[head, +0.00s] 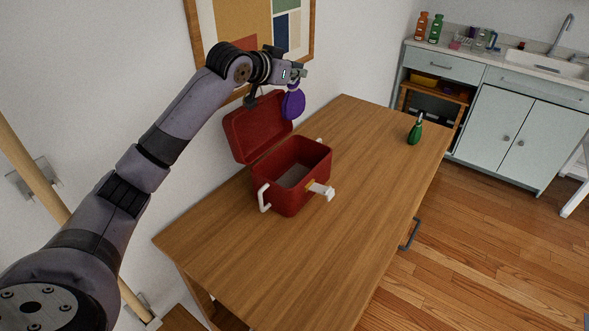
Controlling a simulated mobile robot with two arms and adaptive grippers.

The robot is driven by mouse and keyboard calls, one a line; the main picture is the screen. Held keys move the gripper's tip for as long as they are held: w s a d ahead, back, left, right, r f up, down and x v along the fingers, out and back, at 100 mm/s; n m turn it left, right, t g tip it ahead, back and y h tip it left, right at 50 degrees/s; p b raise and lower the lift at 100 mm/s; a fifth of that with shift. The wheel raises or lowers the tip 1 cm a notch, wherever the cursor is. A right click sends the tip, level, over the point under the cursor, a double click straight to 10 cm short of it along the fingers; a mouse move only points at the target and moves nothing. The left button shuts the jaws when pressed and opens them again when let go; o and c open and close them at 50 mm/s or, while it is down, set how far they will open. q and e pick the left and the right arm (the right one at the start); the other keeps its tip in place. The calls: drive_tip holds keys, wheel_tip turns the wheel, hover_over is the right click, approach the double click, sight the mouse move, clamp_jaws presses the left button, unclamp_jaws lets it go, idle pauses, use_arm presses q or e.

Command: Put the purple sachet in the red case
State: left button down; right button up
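The red case (301,188) stands on the wooden table with its lid (258,125) open, tilted back toward the wall. White handles and a white latch show on its sides, and the part of its inside that I can see looks empty. The purple sachet (293,104) hangs from my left gripper (293,82), above the back of the case and close to the lid. The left gripper appears shut on the sachet's top. My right gripper is not in view.
The wooden table (330,247) is clear around the case. A green bottle (415,131) stands at its far right. A wall with a framed board (243,30) is behind my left arm. A counter with a sink (554,64) and bottles is at the back right.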

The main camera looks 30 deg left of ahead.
use_arm(q)
wheel_tip(320, 180, down, 19)
drive_tip(key=p, duration=0.1)
drive_tip(key=shift+p, duration=0.3)
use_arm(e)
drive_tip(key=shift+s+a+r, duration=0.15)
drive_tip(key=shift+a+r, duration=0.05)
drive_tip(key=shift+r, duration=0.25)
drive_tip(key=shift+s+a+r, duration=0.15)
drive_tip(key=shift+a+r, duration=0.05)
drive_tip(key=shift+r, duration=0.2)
use_arm(q)
drive_tip(key=shift+f, duration=0.6)
drive_tip(key=c, duration=1.8)
unclamp_jaws()
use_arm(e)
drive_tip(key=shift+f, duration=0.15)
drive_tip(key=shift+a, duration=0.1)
